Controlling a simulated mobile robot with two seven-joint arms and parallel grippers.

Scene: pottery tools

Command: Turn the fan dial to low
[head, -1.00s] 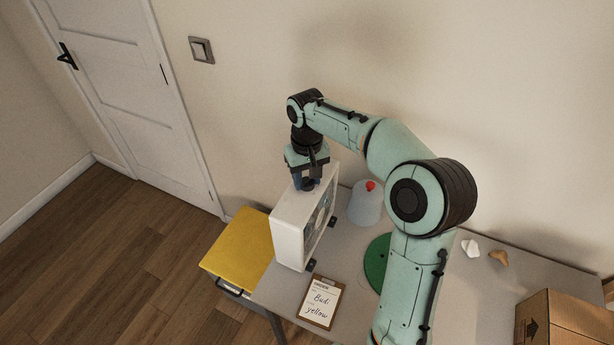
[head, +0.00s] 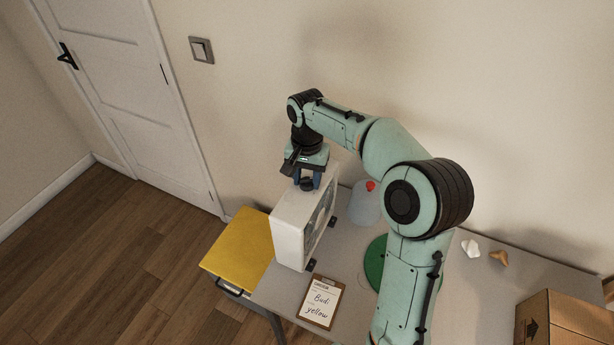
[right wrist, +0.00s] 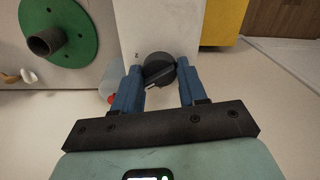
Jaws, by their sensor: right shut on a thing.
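The fan (head: 291,222) is a white box with a grille on its right side, standing on the grey table. Its black dial (right wrist: 159,70) is on top of the box and also shows in the head view (head: 306,185). My right gripper (right wrist: 160,78) points down over the fan's top, its blue fingers on both sides of the dial and shut on it. A raised ridge on the dial runs at a slant in the right wrist view. My left gripper is not in view.
A yellow-topped cart or stool (head: 240,248) stands left of the fan. A clipboard (head: 321,301) lies in front. A grey-white bottle with a red top (head: 364,204) and a green disc (head: 375,262) are right. A cardboard box (head: 562,320) is at far right.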

